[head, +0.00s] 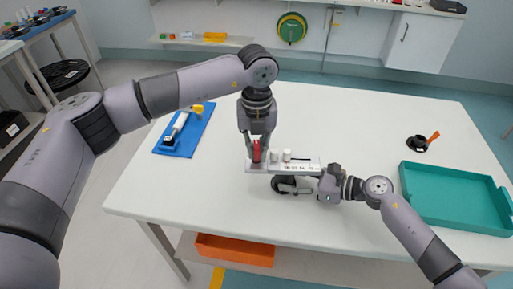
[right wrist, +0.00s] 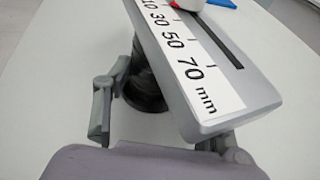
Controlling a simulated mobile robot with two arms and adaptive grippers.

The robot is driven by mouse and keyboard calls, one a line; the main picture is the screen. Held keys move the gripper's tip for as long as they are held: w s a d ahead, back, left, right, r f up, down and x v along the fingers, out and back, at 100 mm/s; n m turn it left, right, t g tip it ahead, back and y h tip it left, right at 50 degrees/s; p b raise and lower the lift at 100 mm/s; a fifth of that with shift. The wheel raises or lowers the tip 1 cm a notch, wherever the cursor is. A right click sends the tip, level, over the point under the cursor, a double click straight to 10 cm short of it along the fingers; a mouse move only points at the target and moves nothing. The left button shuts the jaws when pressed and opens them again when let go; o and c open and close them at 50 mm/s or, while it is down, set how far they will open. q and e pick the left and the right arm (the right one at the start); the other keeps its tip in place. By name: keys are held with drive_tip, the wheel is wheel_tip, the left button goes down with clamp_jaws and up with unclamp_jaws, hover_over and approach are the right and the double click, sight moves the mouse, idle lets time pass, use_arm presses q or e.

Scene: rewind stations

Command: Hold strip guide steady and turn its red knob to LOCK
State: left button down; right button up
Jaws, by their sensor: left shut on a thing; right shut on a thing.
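The strip guide (head: 300,168) is a light grey bar with a white millimetre scale, near the middle of the front half of the table. It stands raised on a dark round base (right wrist: 147,90). Its red knob (head: 256,151) is at its left end in the head view. My left gripper (head: 257,148) points straight down and is shut on the red knob, hiding part of it. My right gripper (head: 318,183) is shut on the strip guide at its right end. In the right wrist view its fingers straddle the guide's 70 mm end. The LOCK mark cannot be made out.
A blue tray (head: 188,138) with a white and yellow tool lies at the table's left. A teal tray (head: 455,200) is at the right, with a small black cup (head: 418,143) behind it. An orange bin (head: 235,250) sits under the front edge. The table's back is clear.

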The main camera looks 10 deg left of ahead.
use_arm(q)
drive_tip(key=n, duration=0.4)
drive_tip(key=shift+n, duration=1.8)
drive_tip(key=c, duration=1.6)
unclamp_jaws()
